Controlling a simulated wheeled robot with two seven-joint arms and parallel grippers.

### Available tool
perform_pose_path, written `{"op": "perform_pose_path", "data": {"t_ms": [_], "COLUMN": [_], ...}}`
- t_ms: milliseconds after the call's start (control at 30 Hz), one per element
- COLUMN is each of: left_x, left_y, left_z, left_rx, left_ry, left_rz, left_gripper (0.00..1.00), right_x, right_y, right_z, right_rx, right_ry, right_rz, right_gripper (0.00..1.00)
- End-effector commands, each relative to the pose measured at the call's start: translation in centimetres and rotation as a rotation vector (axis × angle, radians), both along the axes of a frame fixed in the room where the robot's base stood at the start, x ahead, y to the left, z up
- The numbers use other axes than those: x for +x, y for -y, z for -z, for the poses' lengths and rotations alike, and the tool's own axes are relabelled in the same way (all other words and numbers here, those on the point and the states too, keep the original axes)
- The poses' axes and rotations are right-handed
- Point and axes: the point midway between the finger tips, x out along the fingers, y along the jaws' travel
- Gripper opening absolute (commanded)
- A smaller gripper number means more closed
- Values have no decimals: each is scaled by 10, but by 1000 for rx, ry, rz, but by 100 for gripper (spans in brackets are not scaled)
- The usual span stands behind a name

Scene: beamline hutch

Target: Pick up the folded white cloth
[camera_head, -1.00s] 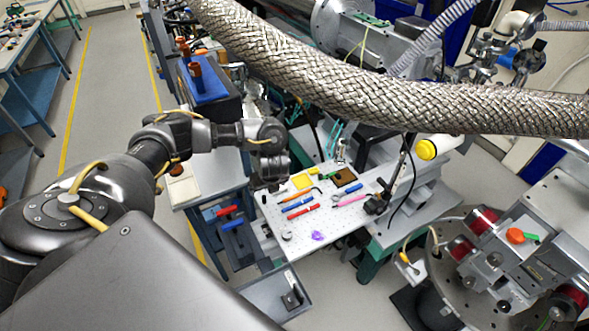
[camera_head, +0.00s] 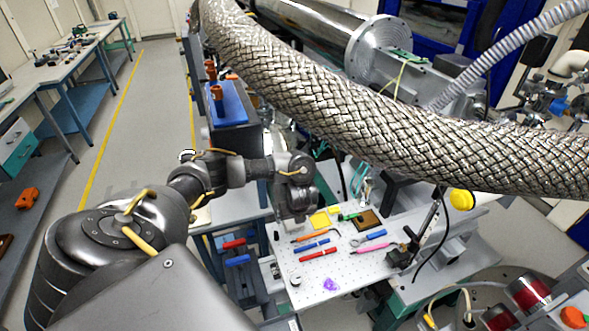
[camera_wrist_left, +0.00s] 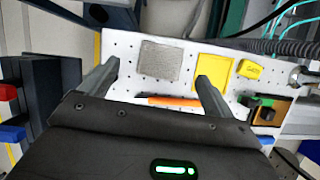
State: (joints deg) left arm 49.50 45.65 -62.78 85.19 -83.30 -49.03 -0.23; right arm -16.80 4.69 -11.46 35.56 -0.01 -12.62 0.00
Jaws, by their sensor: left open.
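A light grey square (camera_wrist_left: 159,60), which looks like the folded cloth, lies flat on the white perforated board in the left wrist view. In the head view I cannot make it out; my left gripper hides that part of the board. My left gripper (camera_wrist_left: 157,82) is open and empty, its two fingers apart on either side of the square's near part in the picture. I cannot tell its height above the board. In the head view my left gripper (camera_head: 296,214) hangs over the board's far left part. My right gripper is not in view.
The white board (camera_head: 350,275) also bears a yellow sheet (camera_wrist_left: 215,68), a small yellow block (camera_wrist_left: 249,69), an orange tool (camera_wrist_left: 170,102) and several coloured pens. A brown tray (camera_head: 367,220) lies to the right. A thick braided hose (camera_head: 400,125) crosses above the bench.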

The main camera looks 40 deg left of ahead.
Motion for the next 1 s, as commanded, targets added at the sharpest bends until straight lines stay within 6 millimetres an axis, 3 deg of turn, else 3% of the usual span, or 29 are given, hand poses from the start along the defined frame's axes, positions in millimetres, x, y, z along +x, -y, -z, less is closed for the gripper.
{"op": "perform_pose_path", "data": {"t_ms": [67, 167, 400, 733, 1000], "left_x": [0, 1, 9, 12, 11], "left_y": [-1, -2, -10, -13, -13], "left_z": [2, 16, 42, 48, 48], "left_rx": [0, -1, 0, 0, 0], "left_ry": [0, -2, -2, 0, 0], "left_rz": [-1, -3, -3, 0, -1], "left_gripper": [89, 89, 89, 89, 54], "right_x": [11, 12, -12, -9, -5], "right_y": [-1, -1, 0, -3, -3], "right_z": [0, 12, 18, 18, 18], "right_rx": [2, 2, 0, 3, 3], "right_ry": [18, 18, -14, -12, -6], "right_rz": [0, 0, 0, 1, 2], "right_gripper": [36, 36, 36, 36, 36]}}
